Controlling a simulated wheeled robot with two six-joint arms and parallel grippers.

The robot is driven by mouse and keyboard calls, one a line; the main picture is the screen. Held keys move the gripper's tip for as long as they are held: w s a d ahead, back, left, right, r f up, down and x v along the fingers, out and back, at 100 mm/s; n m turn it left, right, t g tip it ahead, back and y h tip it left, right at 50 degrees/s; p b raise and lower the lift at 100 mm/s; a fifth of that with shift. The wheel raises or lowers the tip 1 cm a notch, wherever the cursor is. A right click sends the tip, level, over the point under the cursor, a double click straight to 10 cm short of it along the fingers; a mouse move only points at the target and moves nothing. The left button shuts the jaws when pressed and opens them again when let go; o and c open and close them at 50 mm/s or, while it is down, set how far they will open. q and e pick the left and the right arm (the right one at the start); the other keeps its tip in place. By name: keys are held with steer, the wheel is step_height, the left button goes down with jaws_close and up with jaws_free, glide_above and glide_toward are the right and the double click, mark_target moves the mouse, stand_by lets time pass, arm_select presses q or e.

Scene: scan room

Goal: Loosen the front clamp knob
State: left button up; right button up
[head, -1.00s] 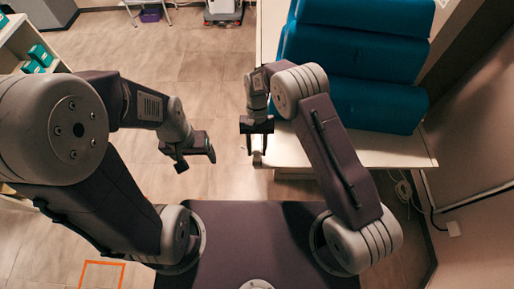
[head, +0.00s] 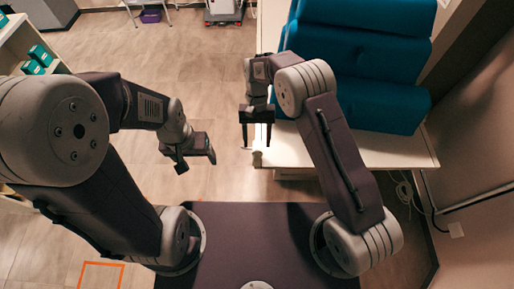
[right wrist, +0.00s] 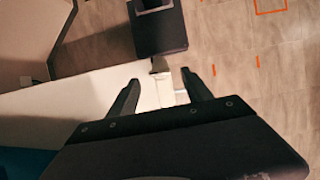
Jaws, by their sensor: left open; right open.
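My right gripper (head: 258,146) is open and empty at the left edge of the white table (head: 390,150). A small pale piece (head: 257,158), possibly the clamp knob, sits at the table's edge just in front of its fingertips. In the right wrist view, my right gripper (right wrist: 158,84) straddles a narrow view of pale and dark parts at the table's edge (right wrist: 150,92). Which of these is the front clamp knob I cannot tell for certain. My left gripper (head: 197,163) is open and empty over the floor, left of the table and apart from it.
Blue cushions (head: 360,65) fill the back of the table. A white shelf (head: 22,50) with teal boxes stands at the far left. A cable (head: 405,190) hangs at the right wall. The floor (head: 215,75) between shelf and table is clear.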

steer(key=v, duration=0.5)
steer(key=shift+r, duration=0.15)
steer(key=s+d+r+m+t+y, duration=0.1)
steer(key=d+r+m+t, duration=0.1)
steer(key=d+r, duration=0.85)
steer(key=s+d+f+t, duration=0.1)
steer(key=s+d+f, duration=0.3)
steer(key=s, duration=0.2)
steer(key=s+d+f+n+t, duration=0.1)
steer(key=s+d+f+t, duration=0.1)
steer(key=s+d+f, duration=0.2)
steer(key=shift+s+n+t+h, duration=0.3)
steer(key=shift+s+h, duration=0.1)
steer(key=shift+s, duration=0.75)
